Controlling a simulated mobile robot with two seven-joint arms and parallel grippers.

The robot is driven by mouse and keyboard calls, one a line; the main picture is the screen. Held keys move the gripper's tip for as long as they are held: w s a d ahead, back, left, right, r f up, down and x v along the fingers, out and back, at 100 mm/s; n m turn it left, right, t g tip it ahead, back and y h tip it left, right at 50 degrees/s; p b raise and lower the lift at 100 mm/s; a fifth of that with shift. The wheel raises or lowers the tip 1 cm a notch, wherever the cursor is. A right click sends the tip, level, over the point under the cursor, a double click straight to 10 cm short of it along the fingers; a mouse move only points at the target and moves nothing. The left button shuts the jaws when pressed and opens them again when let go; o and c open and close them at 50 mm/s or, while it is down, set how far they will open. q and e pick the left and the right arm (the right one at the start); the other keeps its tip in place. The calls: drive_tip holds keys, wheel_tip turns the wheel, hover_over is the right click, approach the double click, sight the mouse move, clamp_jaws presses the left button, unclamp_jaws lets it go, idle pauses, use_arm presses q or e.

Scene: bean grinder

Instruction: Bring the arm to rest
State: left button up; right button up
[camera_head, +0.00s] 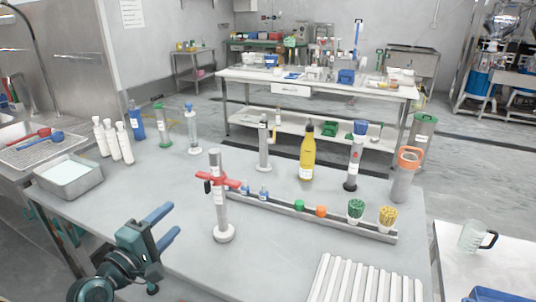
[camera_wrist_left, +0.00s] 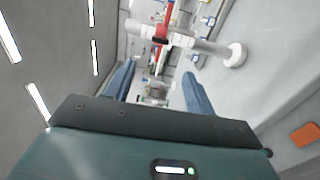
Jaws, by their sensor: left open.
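My left gripper (camera_head: 166,225) is open and empty. It is held above the near left part of the grey table (camera_head: 150,190), its two blue fingers apart and pointing right. In the left wrist view its fingers (camera_wrist_left: 158,88) spread with nothing between them that they touch. A grey-white upright cylinder with a red clamp-like handle (camera_head: 219,195) stands to the right of the gripper, apart from it. The same cylinder lies across the top of the left wrist view (camera_wrist_left: 185,42). My right gripper does not show in either view.
A long rack (camera_head: 340,222) holds small coloured items right of the cylinder. White bottles (camera_head: 112,140) and a metal tray (camera_head: 68,175) stand at the left. A yellow bottle (camera_head: 307,155) and several tall cylinders stand farther back. A ribbed white rack (camera_head: 368,282) lies at the front right.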

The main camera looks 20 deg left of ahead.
use_arm(q)
drive_tip(key=s+d+f+m+g+h, duration=0.1)
drive_tip(key=s+d+f+m+g, duration=0.3)
drive_tip(key=d+f+m, duration=0.6)
drive_tip(key=s+d+f+m+g, duration=0.3)
drive_tip(key=s+d+f+m, duration=0.6)
drive_tip(key=f, duration=0.5)
drive_tip(key=d+m, duration=0.1)
drive_tip(key=d, duration=0.1)
drive_tip(key=shift+d+g+h, duration=0.35)
drive_tip(key=shift+g+h, duration=0.05)
